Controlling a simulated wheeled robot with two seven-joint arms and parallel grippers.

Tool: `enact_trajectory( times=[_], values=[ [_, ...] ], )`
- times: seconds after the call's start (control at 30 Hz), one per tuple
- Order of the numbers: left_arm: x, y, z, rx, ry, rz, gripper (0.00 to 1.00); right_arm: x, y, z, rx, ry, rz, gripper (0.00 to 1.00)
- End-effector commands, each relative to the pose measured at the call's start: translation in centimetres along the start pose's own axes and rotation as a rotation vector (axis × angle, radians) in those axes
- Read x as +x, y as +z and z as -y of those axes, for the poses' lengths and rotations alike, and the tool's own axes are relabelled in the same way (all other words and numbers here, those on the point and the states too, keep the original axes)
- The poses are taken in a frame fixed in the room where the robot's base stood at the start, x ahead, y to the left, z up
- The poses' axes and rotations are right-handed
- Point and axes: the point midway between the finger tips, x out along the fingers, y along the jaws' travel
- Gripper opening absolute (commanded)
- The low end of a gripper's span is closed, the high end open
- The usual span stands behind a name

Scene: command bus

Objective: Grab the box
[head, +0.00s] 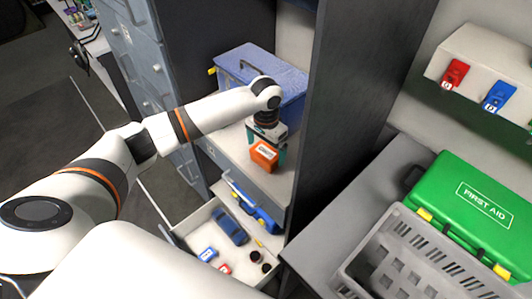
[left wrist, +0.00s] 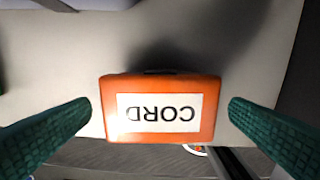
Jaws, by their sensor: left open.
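The box is a small orange box (head: 264,156) with a white label, standing on a light shelf in the head view. In the left wrist view the orange box (left wrist: 159,84) fills the middle, and its label reads "CORD" upside down. My left gripper (head: 267,146) reaches down over it from above. In the left wrist view its two green fingers (left wrist: 160,106) stand apart on either side of the box, with a gap on each side. The gripper is open. My right gripper is not in view.
A blue case (head: 290,85) stands behind the gripper on the same shelf (head: 226,140). Below is an open drawer (head: 186,228) with several items. A dark upright panel (head: 335,100) rises to the right. A green first aid case (head: 470,200) and grey crate (head: 365,255) lie beyond it.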

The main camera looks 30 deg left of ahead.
Motion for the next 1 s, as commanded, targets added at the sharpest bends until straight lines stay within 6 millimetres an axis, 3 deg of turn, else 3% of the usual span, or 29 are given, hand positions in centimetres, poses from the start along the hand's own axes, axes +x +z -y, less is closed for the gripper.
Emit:
enact_trajectory(
  times=[0.2,0.43,0.7,1.0],
  values=[
    [2.2,-0.1,0.0,0.0,0.002,0.0,1.0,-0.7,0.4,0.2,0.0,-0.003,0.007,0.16],
    [2.5,0.0,0.0,0.001,0.001,0.001,1.0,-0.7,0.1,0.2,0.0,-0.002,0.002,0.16],
    [2.4,0.0,0.0,0.0,0.001,0.001,0.56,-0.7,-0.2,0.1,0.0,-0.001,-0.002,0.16],
    [1.9,0.1,0.0,0.0,0.001,0.004,0.55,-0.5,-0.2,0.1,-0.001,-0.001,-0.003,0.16]
  ],
)
